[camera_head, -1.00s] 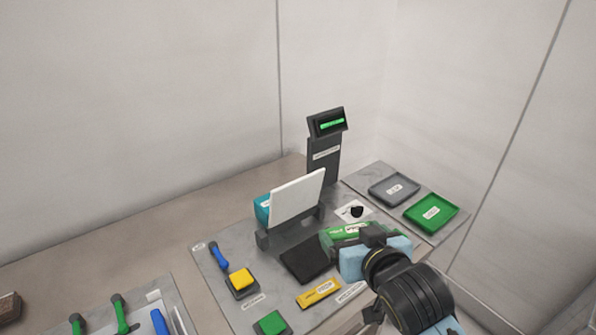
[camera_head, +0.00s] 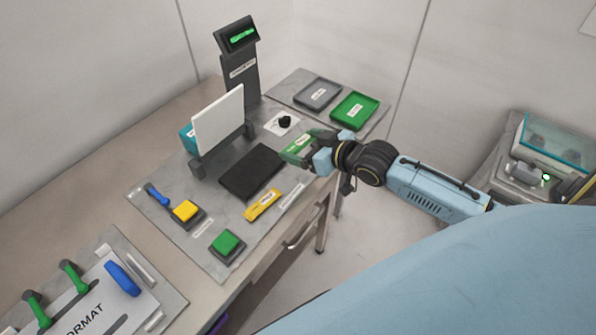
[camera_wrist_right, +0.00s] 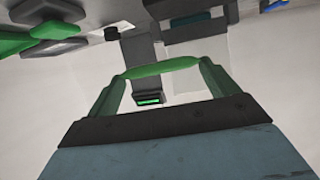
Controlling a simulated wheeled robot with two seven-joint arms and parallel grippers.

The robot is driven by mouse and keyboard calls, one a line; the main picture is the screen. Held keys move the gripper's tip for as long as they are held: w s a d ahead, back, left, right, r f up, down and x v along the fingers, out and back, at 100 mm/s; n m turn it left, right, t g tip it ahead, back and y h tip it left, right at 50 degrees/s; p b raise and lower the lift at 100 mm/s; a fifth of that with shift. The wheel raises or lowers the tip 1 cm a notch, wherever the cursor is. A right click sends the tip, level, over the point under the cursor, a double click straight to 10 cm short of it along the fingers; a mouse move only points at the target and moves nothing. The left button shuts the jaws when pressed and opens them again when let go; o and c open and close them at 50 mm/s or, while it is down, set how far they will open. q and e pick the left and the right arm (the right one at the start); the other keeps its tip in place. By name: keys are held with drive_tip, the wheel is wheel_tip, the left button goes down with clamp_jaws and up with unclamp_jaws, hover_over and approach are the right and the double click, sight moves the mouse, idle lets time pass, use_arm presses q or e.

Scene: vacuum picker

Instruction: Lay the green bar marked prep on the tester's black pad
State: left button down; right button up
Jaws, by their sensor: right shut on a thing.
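The green bar (camera_head: 303,143) with a white label is in my right gripper (camera_head: 310,152), which is shut on it. The label is too small to read. In the head view the bar appears up and to the right of the tester's black pad (camera_head: 252,172), which is bare; I cannot tell its exact height. The tester has a white upright plate (camera_head: 218,121) behind the pad and a post with a green-lit display (camera_head: 241,36). My left gripper is not in view.
A yellow labelled bar (camera_head: 263,204) lies in front of the pad. A grey tray (camera_head: 317,94) and a green tray (camera_head: 354,111) lie behind the gripper. A black knob (camera_head: 285,121) stands near the bar.

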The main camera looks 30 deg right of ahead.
drive_tip(key=b, duration=0.1)
hover_over(305, 177)
wheel_tip(305, 177, down, 5)
drive_tip(key=shift+f, duration=0.1)
wheel_tip(305, 177, down, 4)
drive_tip(key=shift+f, duration=0.2)
idle(0.3)
drive_tip(key=shift+f+b, duration=0.2)
drive_tip(key=shift+b, duration=0.1)
drive_tip(key=o, duration=0.8)
